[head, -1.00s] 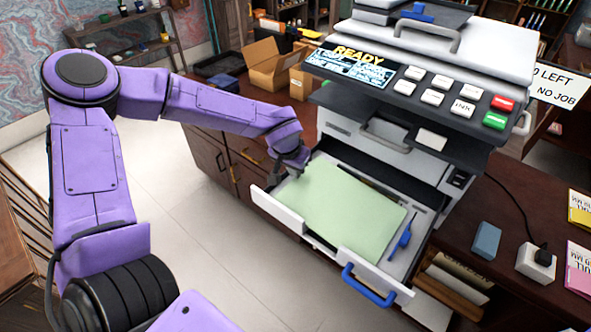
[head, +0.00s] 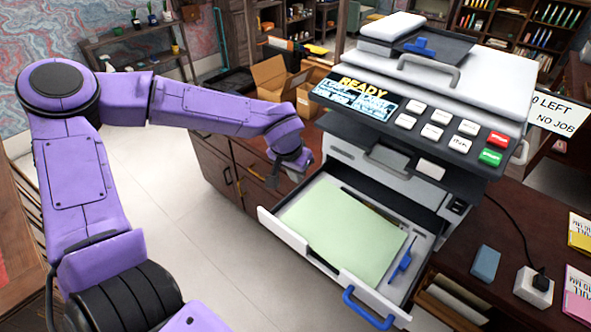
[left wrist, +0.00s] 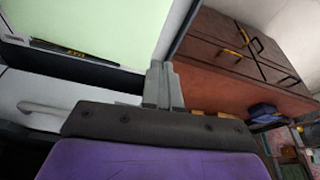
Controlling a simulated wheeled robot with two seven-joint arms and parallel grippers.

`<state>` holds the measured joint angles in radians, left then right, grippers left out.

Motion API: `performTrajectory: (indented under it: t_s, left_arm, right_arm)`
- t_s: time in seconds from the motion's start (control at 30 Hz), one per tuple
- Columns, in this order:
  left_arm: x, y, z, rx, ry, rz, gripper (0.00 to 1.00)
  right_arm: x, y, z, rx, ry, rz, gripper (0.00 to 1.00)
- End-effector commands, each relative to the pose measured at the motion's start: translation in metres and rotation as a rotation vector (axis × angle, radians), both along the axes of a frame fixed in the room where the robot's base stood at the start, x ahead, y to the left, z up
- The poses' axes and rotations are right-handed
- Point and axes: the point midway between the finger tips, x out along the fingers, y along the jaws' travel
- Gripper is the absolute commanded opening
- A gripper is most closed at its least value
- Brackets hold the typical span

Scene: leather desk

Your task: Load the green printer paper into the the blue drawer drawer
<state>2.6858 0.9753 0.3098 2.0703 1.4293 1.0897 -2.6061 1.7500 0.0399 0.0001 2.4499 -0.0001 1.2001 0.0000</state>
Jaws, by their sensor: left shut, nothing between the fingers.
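The green printer paper (head: 343,229) lies flat in the open printer drawer, which has a white front and a blue handle (head: 368,308). The paper also shows in the left wrist view (left wrist: 90,25). A blue slider (head: 402,262) stands beside the paper on the drawer floor (head: 421,246). My left gripper (head: 291,172) is above the back left corner of the drawer, apart from the paper. Its fingers (left wrist: 163,85) are shut together and empty in the left wrist view. My right gripper is not in view.
The printer (head: 425,110) stands over the drawer, its screen reading READY. A blue block (head: 485,263) and a white plug adapter (head: 533,287) lie on the desk at right. Cardboard boxes (head: 280,84) stand behind my left gripper. The floor left of the drawer is clear.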

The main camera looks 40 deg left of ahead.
Motion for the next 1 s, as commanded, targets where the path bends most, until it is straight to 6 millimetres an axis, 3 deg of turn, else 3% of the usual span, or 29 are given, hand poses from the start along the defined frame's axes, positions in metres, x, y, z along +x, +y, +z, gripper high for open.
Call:
performTrajectory:
  t_s: [0.2, 0.53, 0.63, 0.8, 0.87, 1.0]
  left_arm:
    - [-0.010, 0.000, 0.029, 0.000, 0.000, 0.000, 0.00]
    - [-0.011, 0.000, 0.031, 0.000, 0.004, -0.001, 0.00]
    - [-0.017, 0.000, 0.016, 0.000, 0.041, -0.001, 0.00]
    - [-0.020, -0.015, -0.033, -0.027, 0.153, 0.002, 0.00]
    - [-0.014, -0.018, -0.045, -0.067, 0.186, 0.167, 0.00]
    - [-0.003, -0.020, -0.056, -0.157, 0.219, 0.663, 0.00]
  right_arm:
    - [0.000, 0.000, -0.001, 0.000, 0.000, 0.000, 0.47]
    - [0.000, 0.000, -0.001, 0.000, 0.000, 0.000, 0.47]
    - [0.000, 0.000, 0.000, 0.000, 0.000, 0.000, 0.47]
    - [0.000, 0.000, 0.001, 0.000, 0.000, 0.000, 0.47]
    - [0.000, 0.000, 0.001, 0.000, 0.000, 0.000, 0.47]
    - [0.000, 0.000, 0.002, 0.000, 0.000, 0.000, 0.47]
